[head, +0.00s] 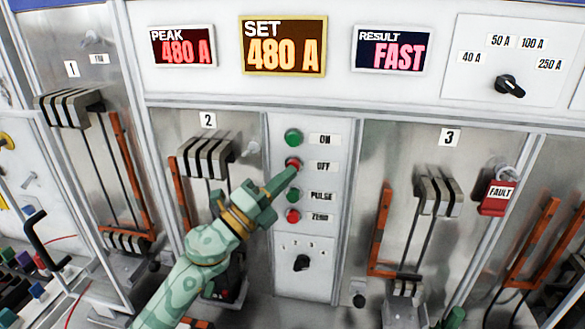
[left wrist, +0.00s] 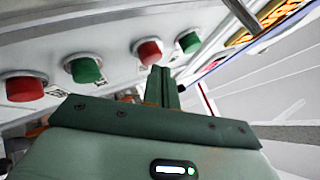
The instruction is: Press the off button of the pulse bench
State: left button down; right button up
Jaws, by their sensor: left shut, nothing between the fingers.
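The red off button (head: 292,162) sits on the middle panel beside its OFF label, below the green on button (head: 293,137). My left gripper (head: 290,174) is shut and empty, with its fingertips at the off button's lower edge in the head view. In the left wrist view the shut fingers (left wrist: 160,72) overlap the right side of the red off button (left wrist: 148,52). I cannot tell whether they touch it. My right gripper is not clearly seen.
The green pulse button (head: 293,195) and red zero button (head: 293,215) sit just below, above a black selector knob (head: 301,262). The displays read PEAK 480 A, SET 480 A (head: 283,47) and RESULT FAST. A red FAULT tag (head: 498,197) hangs by bay 3.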

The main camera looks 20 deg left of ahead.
pick_arm(q)
jog(key=shift+w+a, duration=0.15)
jog(key=shift+w, duration=0.3)
dwell(0.6)
dwell(0.4)
jog(key=shift+s+d, duration=0.2)
jog(key=shift+s, duration=0.7)
jog(key=shift+s+d+p, duration=0.2)
jog(key=shift+s, duration=0.6)
jog(key=shift+s+d+p, duration=0.25)
jog(key=shift+s, duration=0.55)
jog(key=shift+s+d+p, duration=0.2)
jog(key=shift+s, duration=0.6)
